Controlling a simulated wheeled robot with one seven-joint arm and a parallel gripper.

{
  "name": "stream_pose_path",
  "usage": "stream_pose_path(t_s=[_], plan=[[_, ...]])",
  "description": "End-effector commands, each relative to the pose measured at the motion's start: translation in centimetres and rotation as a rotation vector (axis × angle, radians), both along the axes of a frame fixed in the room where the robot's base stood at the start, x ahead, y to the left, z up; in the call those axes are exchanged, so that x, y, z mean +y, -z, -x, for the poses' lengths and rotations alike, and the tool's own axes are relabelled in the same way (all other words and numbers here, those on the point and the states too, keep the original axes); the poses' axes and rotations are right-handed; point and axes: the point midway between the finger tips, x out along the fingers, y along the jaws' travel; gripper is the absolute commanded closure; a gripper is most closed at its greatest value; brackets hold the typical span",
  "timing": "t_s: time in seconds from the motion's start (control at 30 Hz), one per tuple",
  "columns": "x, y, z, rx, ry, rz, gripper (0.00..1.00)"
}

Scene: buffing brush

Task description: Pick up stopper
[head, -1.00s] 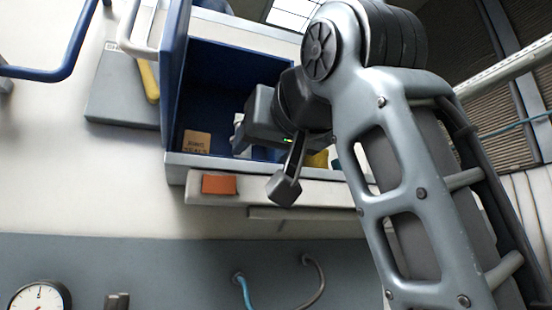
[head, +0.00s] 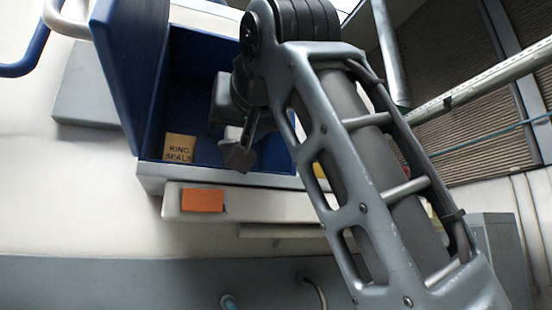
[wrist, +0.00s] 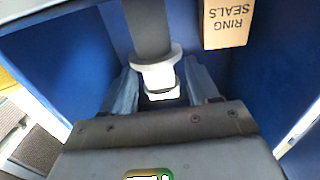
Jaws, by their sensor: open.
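A dark grey cylinder with a pale collar and a white end, which looks like the stopper (wrist: 155,64), is between my fingers in the wrist view. My gripper (wrist: 160,82) is open, with one finger on each side of it; I cannot tell whether either finger touches it. In the head view my gripper (head: 237,152) is inside the blue box, and it and my arm hide most of the stopper there.
The open blue box (head: 195,62) has upright walls close around my gripper. A cardboard box marked RING SEALS (head: 180,149) stands inside, to the left. An orange block (head: 202,201) sits on the pale ledge (head: 265,205) below the box front.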

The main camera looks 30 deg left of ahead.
Motion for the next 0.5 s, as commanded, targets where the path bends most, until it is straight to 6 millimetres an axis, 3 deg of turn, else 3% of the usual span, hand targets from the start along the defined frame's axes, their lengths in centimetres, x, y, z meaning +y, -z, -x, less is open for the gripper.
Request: stream_pose_path(t_s=[0.3, 0.5], plan=[[0.51, 0.11, -0.40, 0.000, -0.001, 0.000, 0.40], [0.51, 0.11, -0.39, 0.001, -0.001, 0.001, 0.60]])
